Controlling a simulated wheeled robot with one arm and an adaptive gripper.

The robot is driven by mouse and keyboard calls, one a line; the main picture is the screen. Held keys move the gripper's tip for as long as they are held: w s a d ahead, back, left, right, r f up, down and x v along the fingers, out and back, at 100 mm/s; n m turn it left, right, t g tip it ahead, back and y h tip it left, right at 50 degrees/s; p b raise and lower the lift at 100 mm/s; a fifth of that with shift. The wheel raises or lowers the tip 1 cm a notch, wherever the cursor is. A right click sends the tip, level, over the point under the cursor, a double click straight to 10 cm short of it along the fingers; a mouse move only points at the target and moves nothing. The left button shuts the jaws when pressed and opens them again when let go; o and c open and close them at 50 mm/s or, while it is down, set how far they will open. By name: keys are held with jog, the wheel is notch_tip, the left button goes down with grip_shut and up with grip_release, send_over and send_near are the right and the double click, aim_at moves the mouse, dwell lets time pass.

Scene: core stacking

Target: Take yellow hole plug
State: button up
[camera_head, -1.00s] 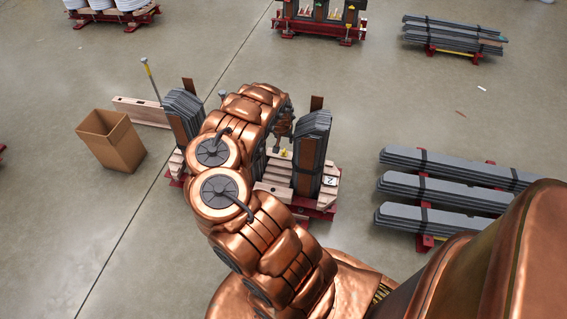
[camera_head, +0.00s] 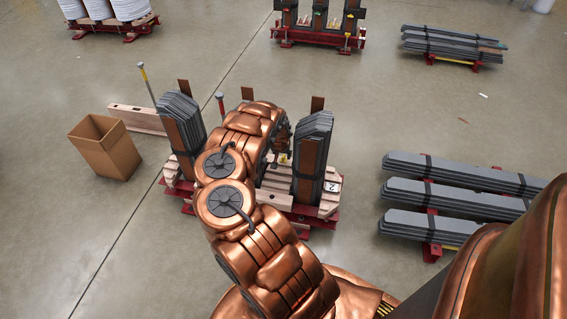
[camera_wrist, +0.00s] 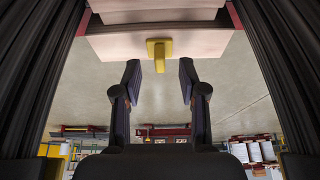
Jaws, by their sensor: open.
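The yellow hole plug (camera_wrist: 159,50) sticks out from a pale wooden beam (camera_wrist: 115,46) in the wrist view, with a flat head and a narrow stem. It also shows as a small yellow spot (camera_head: 283,158) beside my arm in the head view. My gripper (camera_wrist: 160,78) is open and empty. Its two fingers stand either side of the plug's line, with the fingertips short of it and not touching. In the head view my gripper is mostly hidden by my copper arm.
Dark stacked core columns stand left (camera_head: 182,122) and right (camera_head: 311,155) of my arm on a red-framed base. They flank the wrist view closely. A cardboard box (camera_head: 105,148) stands left. Grey sheet stacks (camera_head: 455,190) lie right. Open floor lies between.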

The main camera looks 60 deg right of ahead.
jog(key=shift+b+x, duration=0.3)
jog(key=shift+x, duration=0.9)
grip_shut()
